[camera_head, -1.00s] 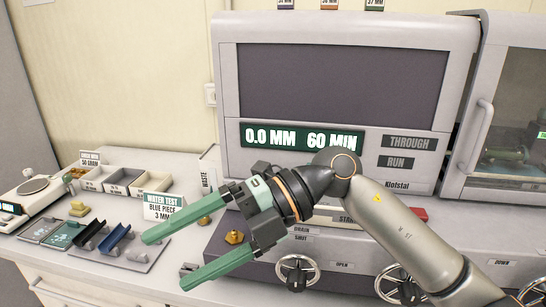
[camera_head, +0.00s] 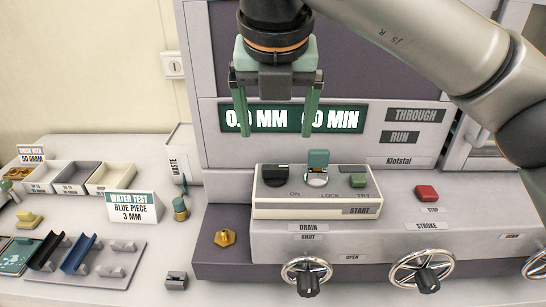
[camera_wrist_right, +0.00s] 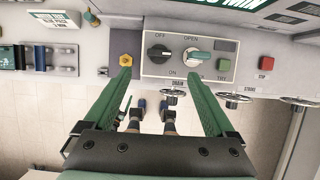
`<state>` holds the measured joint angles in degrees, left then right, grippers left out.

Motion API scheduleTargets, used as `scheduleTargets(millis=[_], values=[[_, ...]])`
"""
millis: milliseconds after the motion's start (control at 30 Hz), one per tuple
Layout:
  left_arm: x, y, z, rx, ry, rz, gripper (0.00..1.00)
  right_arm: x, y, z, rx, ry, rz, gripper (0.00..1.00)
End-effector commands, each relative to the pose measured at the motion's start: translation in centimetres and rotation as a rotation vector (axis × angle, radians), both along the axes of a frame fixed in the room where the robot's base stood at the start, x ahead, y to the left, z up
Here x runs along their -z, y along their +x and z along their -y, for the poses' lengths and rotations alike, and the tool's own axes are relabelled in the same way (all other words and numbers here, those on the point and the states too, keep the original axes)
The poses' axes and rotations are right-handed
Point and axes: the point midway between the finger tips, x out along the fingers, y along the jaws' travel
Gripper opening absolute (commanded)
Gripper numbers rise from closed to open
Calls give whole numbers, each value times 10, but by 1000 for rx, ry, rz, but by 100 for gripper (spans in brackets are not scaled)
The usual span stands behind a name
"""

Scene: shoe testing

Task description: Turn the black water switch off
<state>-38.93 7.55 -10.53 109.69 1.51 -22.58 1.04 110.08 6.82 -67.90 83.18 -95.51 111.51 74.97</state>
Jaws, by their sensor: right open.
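The black water switch (camera_head: 276,175) is a round knob at the left end of the pale control box (camera_head: 300,212) on the machine's front. In the right wrist view the black switch (camera_wrist_right: 158,53) has "OFF" above it and "ON" at its lower right. I cannot clearly tell which mark it points to. My right gripper (camera_head: 276,130) hangs above the box with its green fingers downward, apart and empty. In the right wrist view its fingertips (camera_wrist_right: 160,78) lie either side of the switch's position, without visible contact. My left gripper is not in view.
Right of the black switch stand a teal-handled switch (camera_head: 318,163) and a green button (camera_head: 357,180). A red button (camera_head: 426,192), handwheels (camera_head: 306,276) and a brass knob (camera_head: 224,237) are nearby. A water-test sign (camera_head: 132,206) and trays stand left.

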Motion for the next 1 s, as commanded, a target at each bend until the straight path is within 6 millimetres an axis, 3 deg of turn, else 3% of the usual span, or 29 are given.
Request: scheduleTargets(millis=[300,500,933,1000], values=[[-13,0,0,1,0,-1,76,60,24,0,-3,1,-7,90],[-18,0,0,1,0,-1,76,87,36,-1,-3,3,-5,90],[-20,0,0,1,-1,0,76,99,40,-1,-4,3,-2,90],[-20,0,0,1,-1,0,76,99,40,-1,-4,3,-2,84]])
